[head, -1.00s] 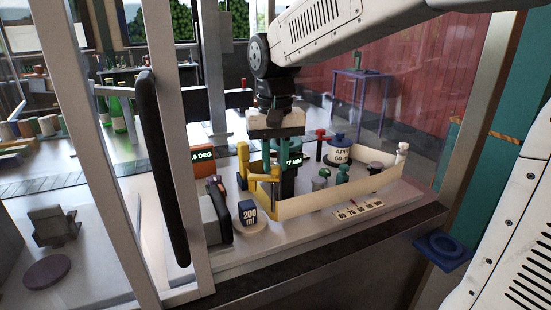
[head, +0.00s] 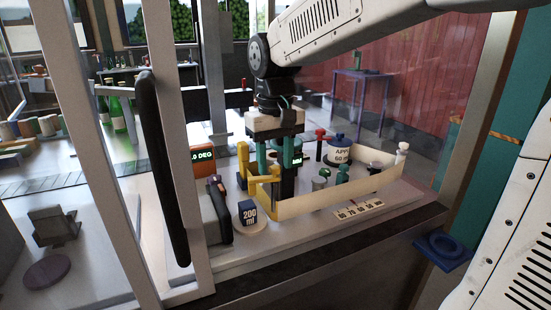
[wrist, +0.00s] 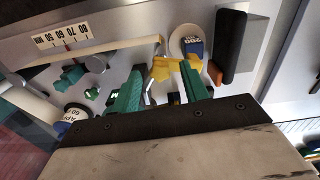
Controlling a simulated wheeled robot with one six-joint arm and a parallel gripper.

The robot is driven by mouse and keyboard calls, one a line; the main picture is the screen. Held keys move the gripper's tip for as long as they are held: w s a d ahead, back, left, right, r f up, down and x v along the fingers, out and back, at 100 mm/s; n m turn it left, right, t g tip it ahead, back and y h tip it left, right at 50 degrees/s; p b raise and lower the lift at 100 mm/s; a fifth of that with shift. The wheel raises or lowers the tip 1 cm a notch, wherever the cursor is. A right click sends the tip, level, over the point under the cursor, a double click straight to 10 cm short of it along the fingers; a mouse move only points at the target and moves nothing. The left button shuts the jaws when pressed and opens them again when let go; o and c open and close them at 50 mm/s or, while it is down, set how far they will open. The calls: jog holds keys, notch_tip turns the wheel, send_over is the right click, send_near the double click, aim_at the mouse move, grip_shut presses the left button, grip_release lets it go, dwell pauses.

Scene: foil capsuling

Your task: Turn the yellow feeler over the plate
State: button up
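The yellow feeler (head: 264,181) is a low yellow arm beside a yellow upright post (head: 243,165) in the head view. In the wrist view the yellow feeler (wrist: 161,69) lies between the tips of my two green fingers, with a gap between the fingers. My gripper (head: 275,172) points down over it, open; I cannot tell whether either finger touches the feeler. A round pale disc (head: 248,229) bears a blue 200 ml block (head: 248,213). I cannot tell which surface is the plate.
A curved cream strip (head: 340,192) runs in front of the gripper, with a numbered scale (head: 360,209) before it. An APPLY-type labelled pot (head: 339,152), a red-topped post (head: 320,143) and green pegs (head: 342,174) crowd the right.

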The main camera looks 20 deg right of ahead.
notch_tip(320, 180, up, 8)
jog(key=shift+f, duration=0.1)
dwell(0.5)
dwell(0.4)
jog(key=s+d+f, duration=0.1)
jog(key=s+f, duration=0.3)
jog(key=s, duration=0.3)
jog(key=s+d+f+t, duration=0.1)
jog(key=s+f, duration=0.3)
jog(key=s, duration=0.4)
jog(key=s+d+f, duration=0.1)
jog(key=s+f, duration=0.3)
jog(key=s, duration=0.3)
jog(key=shift+s+d+m, duration=0.3)
jog(key=shift+s+m, duration=0.05)
jog(key=shift+m, duration=0.05)
